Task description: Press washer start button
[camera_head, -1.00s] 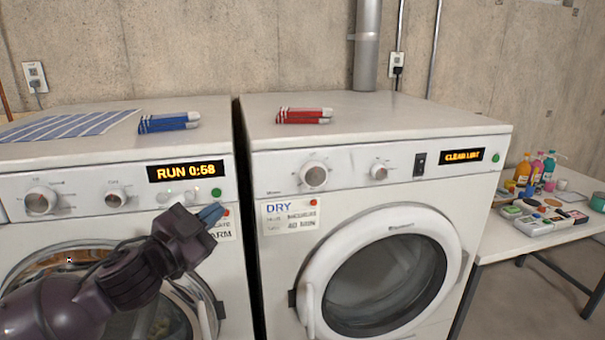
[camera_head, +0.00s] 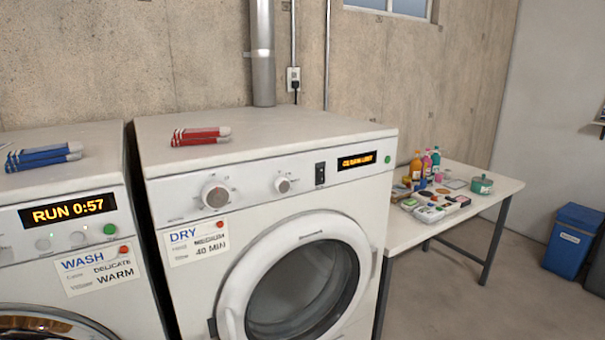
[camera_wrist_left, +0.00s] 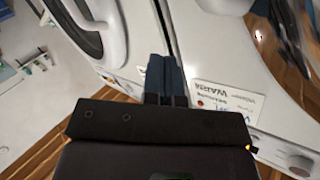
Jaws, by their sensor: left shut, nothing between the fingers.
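The washer (camera_head: 60,190) stands at the left of the head view. Its orange display reads RUN 0:57 (camera_head: 67,211). A round green button (camera_head: 110,229) sits on its panel right below the display's right end. A WASH card (camera_head: 97,270) reading DELICATE and WARM hangs below, with a red dot at its corner. In the left wrist view my left gripper (camera_wrist_left: 164,65) is shut and empty, its tips in front of the gap between the two machines, beside the WASH card (camera_wrist_left: 228,100). I cannot tell its distance from the washer. My right gripper is in neither view.
The dryer (camera_head: 185,183) stands right of the washer, with a DRY card (camera_head: 197,241) and a round door. Blue bundles (camera_head: 42,156) and red bundles (camera_head: 200,136) lie on top. A table (camera_head: 437,222) with bottles stands at the right; a blue bin (camera_head: 572,238) stands beyond it.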

